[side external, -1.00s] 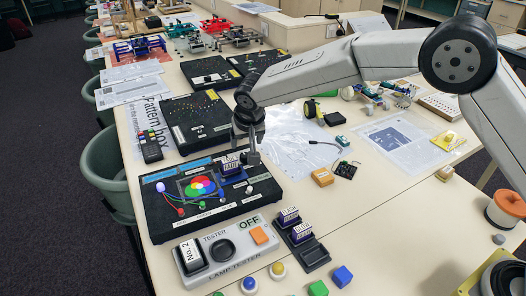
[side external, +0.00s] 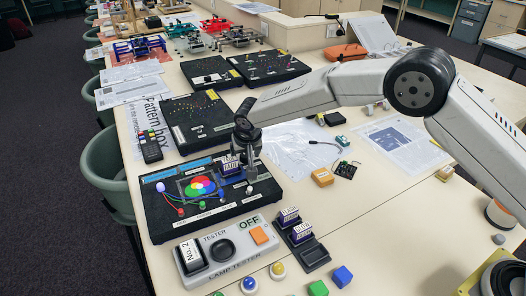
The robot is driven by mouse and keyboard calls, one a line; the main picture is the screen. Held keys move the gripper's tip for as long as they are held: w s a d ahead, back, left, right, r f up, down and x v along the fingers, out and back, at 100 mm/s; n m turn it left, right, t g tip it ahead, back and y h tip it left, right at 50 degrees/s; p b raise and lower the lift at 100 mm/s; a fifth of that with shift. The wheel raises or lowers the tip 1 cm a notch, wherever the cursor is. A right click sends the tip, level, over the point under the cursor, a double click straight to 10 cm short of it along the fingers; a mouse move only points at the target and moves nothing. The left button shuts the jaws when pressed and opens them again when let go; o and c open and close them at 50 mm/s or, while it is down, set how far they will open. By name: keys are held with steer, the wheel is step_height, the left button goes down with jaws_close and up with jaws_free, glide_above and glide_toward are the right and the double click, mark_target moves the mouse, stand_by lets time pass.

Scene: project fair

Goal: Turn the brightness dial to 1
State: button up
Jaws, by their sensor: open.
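A black lamp box (side external: 163,222) lies on the table at the left, with overlapping coloured discs (side external: 200,186) on its panel and small coloured knobs along its front. A small pale knob (side external: 249,190) near the box's right end appears to be the brightness dial; its number marks are too small to read. My gripper (side external: 249,176) is open and points down just above this knob. I cannot tell whether the fingertips touch it or sit around it. A purple labelled block (side external: 229,165) stands on the box, just left of my gripper.
A grey lamp tester (side external: 222,272) showing OFF lies in front of the box. A dark holder with purple blocks (side external: 314,256) is to its right. Another black box (side external: 196,125) lies behind, and an orange block (side external: 322,177) lies to the right on mostly clear table.

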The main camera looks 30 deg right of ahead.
jaws_close()
steer(key=shift+n, duration=0.4)
steer(key=shift+d+n+y, duration=0.15)
steer(key=shift+n+y, duration=0.55)
steer(key=shift+n, duration=0.8)
steer(key=shift+d+n+y, duration=0.15)
steer(key=shift+n+y, duration=0.65)
steer(key=shift+n, duration=1.2)
steer(key=n+g+y, duration=0.1)
steer(key=n, duration=0.3)
steer(key=shift+w+d, duration=0.1)
steer(key=shift+w+n+g+y, duration=0.1)
steer(key=shift+n+g+y, duration=0.25)
steer(key=shift+n, duration=0.7)
steer(key=shift+n+g+y, duration=0.25)
steer(key=shift+n+g, duration=0.2)
steer(key=shift+n, duration=0.6)
